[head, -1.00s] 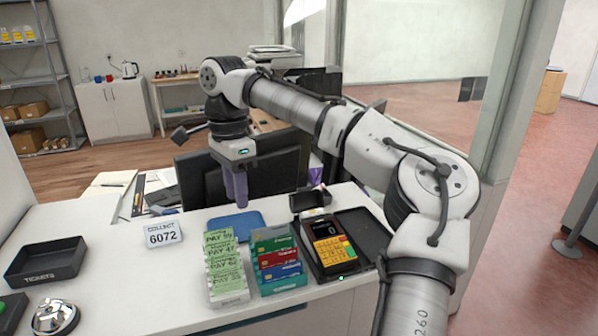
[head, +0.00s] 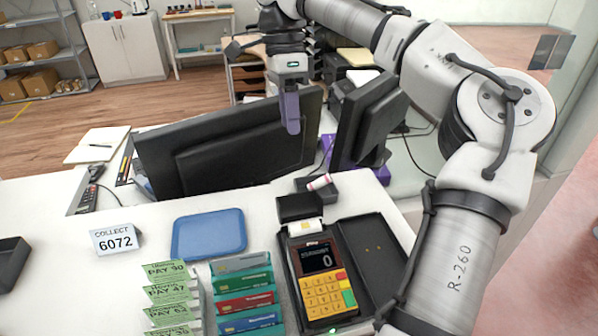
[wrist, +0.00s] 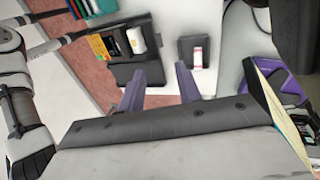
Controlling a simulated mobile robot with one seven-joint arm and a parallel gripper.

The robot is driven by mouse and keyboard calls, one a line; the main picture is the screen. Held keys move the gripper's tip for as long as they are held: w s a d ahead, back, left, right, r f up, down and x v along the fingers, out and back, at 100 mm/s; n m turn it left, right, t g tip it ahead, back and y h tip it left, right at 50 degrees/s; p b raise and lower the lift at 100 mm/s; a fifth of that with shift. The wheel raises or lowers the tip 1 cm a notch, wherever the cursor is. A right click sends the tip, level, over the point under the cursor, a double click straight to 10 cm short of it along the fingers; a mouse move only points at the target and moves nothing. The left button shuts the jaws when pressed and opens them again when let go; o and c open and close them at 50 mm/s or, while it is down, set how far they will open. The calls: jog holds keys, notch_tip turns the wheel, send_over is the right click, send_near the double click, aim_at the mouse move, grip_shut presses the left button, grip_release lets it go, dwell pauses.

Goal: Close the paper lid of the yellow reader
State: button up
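The yellow reader (head: 322,285) lies in a black case on the counter, its screen showing 0. Its black paper lid (head: 298,207) stands open at the reader's far end, and a white paper roll (head: 303,228) shows below it. The wrist view also shows the reader (wrist: 103,46), the paper roll (wrist: 136,41) and the raised lid (wrist: 140,73). My gripper (head: 290,110) is beyond the reader, in front of the monitor in the head view. In the wrist view its two purple fingers (wrist: 160,84) are apart with nothing between them, and do not visibly touch the lid.
A small dark holder (head: 334,188) with a red-and-white item stands just behind the lid. Card stacks (head: 245,300) and a blue tray (head: 208,234) lie left of the reader. A large black monitor (head: 220,150) and a second screen (head: 365,120) stand behind the counter.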

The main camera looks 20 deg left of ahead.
aim_at(296, 193)
jog(key=p+x, duration=0.1)
jog(key=x, duration=1.2)
jog(key=shift+s+r+p, duration=0.1)
jog(key=shift+s+p, duration=0.05)
jog(key=shift+p, duration=0.25)
